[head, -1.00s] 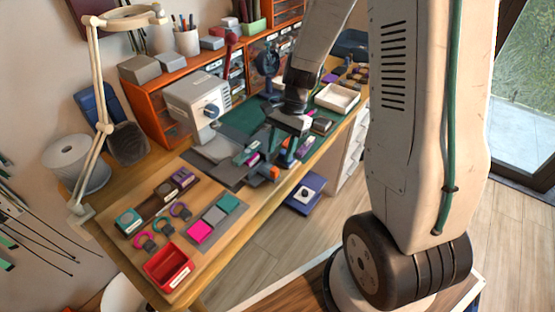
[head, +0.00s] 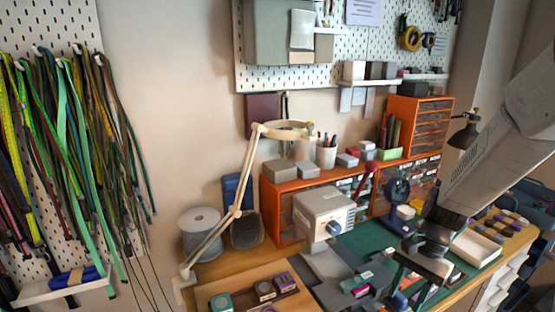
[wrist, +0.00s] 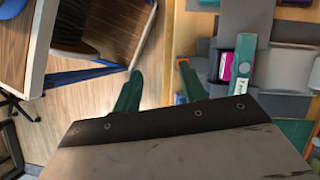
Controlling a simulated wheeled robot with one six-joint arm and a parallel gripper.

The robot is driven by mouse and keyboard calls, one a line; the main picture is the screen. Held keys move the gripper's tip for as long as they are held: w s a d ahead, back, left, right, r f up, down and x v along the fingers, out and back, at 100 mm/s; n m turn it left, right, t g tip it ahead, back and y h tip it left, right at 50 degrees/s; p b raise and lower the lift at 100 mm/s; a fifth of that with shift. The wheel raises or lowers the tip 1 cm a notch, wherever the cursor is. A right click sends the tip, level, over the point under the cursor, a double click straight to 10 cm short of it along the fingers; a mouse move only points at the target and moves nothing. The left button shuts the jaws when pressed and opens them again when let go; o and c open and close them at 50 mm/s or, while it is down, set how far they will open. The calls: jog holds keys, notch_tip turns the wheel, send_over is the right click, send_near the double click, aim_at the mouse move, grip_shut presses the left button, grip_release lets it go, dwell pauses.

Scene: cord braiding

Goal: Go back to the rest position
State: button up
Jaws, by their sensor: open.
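In the wrist view my gripper (wrist: 158,85) is open. Its two green fingers stand wide apart, with only the floor and the table edge showing between them, and nothing is held. In the head view my gripper (head: 411,284) hangs over the front part of the workbench, beside a grey machine bed with small labelled blocks. A teal labelled block (wrist: 243,62) lies just right of the right finger in the wrist view, with a magenta piece beside it. I cannot tell the gripper's exact height above the bench.
A white box machine (head: 322,214) stands on the bench, left of my arm. A lamp (head: 236,205) rises at the left. A white tray (head: 476,248) lies to the right. Orange drawers (head: 420,125) stand behind. Straps hang on the left wall.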

jog(key=s+a+r+n+t+h, duration=0.2)
jog(key=s+r+n, duration=0.3)
jog(key=s+r, duration=0.3)
jog(key=s+a+r+n+t+h, duration=0.2)
jog(key=s+r+n, duration=0.3)
jog(key=s+r, duration=0.4)
jog(key=shift+s+a+r, duration=0.15)
jog(key=shift+a+r, duration=0.1)
jog(key=shift+r, duration=0.65)
